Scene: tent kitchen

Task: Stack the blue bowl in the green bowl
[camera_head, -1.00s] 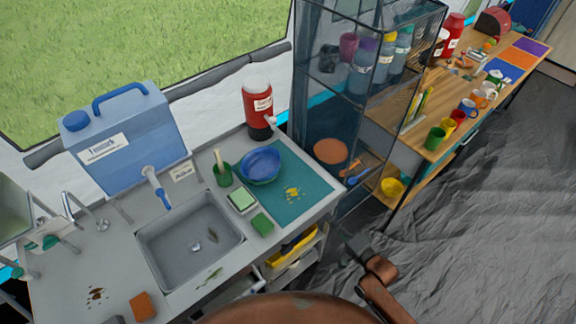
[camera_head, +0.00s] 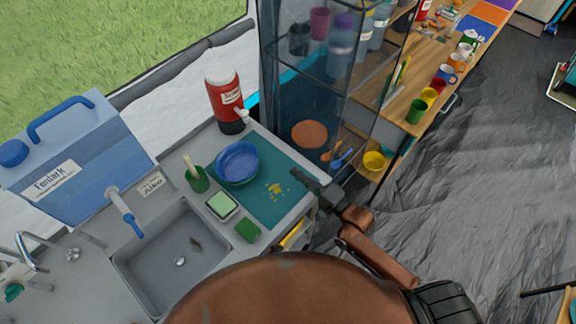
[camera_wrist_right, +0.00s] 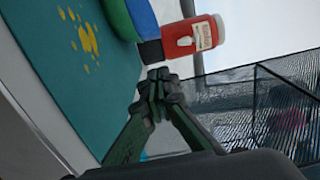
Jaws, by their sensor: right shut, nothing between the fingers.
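The blue bowl (camera_head: 238,160) is on the teal mat (camera_head: 292,205) beside the sink. In the right wrist view the blue bowl (camera_wrist_right: 143,18) shows partly at the top edge. The green bowl (camera_wrist_right: 117,18) shows there directly beneath it, and the blue one appears to sit in it. The green bowl is hidden under the blue bowl in the head view. My right gripper (camera_head: 300,177) is at the mat's right edge, apart from the bowls. Its fingertips are together and empty in the right wrist view (camera_wrist_right: 160,82). My left gripper is out of view.
A red bottle (camera_head: 226,103) stands behind the bowls. A green cup (camera_head: 196,178), a sponge tray (camera_head: 221,206) and a green sponge (camera_head: 247,229) lie to their left and front. Yellow crumbs (camera_head: 278,190) are on the mat. A glass cabinet (camera_head: 310,95) rises behind my right gripper.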

